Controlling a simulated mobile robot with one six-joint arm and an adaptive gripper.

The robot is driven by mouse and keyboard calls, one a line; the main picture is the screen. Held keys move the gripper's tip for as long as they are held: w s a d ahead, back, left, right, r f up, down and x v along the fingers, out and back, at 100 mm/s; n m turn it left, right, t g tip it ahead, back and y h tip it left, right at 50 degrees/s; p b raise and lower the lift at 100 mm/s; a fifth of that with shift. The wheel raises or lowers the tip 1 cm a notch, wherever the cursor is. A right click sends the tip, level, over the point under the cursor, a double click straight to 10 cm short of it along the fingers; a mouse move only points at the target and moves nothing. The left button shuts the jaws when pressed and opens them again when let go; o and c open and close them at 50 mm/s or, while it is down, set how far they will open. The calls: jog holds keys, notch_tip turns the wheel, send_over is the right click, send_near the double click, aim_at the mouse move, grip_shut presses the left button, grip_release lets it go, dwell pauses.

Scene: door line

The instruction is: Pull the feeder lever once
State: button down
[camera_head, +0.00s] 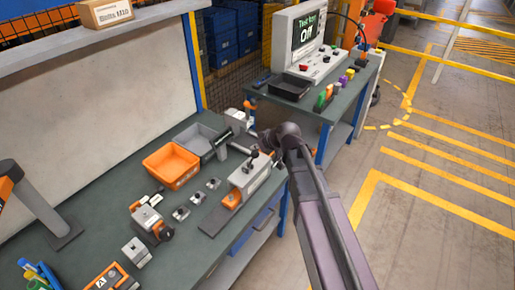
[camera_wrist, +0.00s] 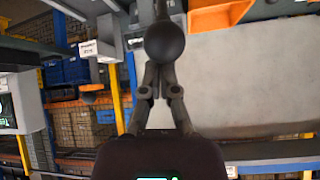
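A feeder-like unit (camera_head: 246,178), a grey block with an orange part at its front, stands at the right edge of the green bench. A short lever with a black ball knob (camera_head: 253,154) rises from its top. In the wrist view a black ball knob (camera_wrist: 165,43) sits large at the ends of my fingers. My gripper (camera_wrist: 160,72) has its two fingers drawn close together there, and the knob hides their tips. I cannot tell whether they hold the lever's stem or only stand beside it. In the head view my dark wrist is close by the unit.
An orange bin (camera_head: 171,166) and a grey bin (camera_head: 196,138) stand left of the unit. Small metal parts and fixtures (camera_head: 151,222) lie on the bench (camera_head: 92,190). Floor at the right is clear.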

jog(key=p+v, duration=0.6)
jog(key=v, duration=0.3)
jog(key=shift+r, duration=0.2)
jog(key=shift+w+d, duration=0.1)
jog(key=shift+d, duration=0.05)
dwell(0.3)
jog(key=s+d+f+m+g+h+b, duration=0.1)
jog(key=s+d+f+m+g+h, duration=0.1)
jog(key=s+d, duration=0.5)
jog(key=s+d+f+m+g+h+b, duration=0.2)
jog(key=s+d+f+m+h, duration=0.3)
jog(key=d, duration=0.5)
notch_tip(320, 180, down, 2)
jog(key=shift+s+d+f+m+g, duration=0.1)
jog(key=shift+s+d+m+g, duration=0.4)
jog(key=shift+s+m, duration=0.65)
